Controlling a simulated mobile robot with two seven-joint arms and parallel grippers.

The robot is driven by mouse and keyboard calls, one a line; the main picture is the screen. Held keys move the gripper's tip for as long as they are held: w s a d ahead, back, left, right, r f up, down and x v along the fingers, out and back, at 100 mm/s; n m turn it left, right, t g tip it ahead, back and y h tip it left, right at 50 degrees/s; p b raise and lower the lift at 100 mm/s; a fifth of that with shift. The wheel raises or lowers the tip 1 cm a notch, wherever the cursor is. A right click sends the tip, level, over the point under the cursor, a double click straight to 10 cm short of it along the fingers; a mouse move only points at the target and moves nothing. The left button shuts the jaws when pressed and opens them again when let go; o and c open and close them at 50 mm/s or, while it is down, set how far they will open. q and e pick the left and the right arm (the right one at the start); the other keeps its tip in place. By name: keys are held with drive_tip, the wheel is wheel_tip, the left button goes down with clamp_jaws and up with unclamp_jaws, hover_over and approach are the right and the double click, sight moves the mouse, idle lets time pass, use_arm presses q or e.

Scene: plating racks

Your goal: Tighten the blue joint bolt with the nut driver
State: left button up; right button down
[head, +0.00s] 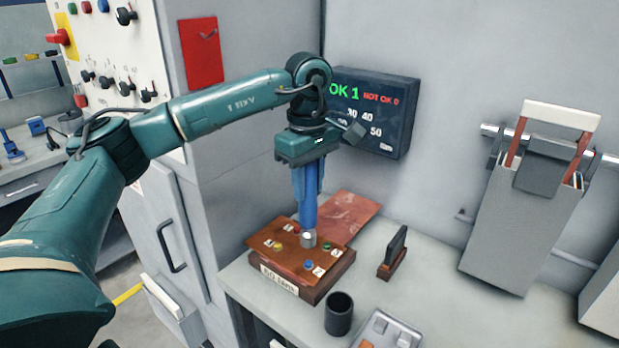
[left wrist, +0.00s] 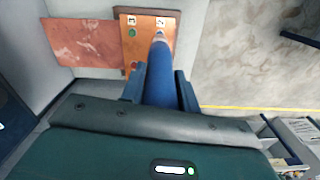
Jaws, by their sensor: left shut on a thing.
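My left gripper (head: 307,165) is shut on the blue nut driver (head: 309,212), which points down with its grey socket end lowest. The driver also shows in the left wrist view (left wrist: 158,80), between my gripper's fingers. Below it is a copper-topped block (head: 336,259) with coloured bolts: blue (head: 308,264), green (head: 326,246), yellow (head: 278,245) and red (head: 296,229). In the head view the socket shows above the blue bolt, between the coloured bolts. In the left wrist view the socket partly covers a bluish spot. I cannot tell whether it touches anything. My right gripper is not in view.
A copper sheet (head: 348,212) lies behind the block. A small dark upright piece in a stand (head: 393,255), a black cup (head: 339,316) and a grey tray (head: 377,323) stand nearby. A wall display (head: 385,140) reads OK 1, NOT OK 0. Bench right of the stand is clear.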

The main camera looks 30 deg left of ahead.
sight(309, 209)
use_arm(q)
drive_tip(key=shift+f+b, duration=0.7)
drive_tip(key=shift+f, duration=0.3)
drive_tip(key=shift+f+b, duration=1.1)
drive_tip(key=shift+f, duration=0.9)
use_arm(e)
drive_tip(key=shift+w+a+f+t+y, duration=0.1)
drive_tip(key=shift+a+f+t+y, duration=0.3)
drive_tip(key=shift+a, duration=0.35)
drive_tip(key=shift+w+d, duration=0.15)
use_arm(q)
drive_tip(key=shift+f, duration=0.15)
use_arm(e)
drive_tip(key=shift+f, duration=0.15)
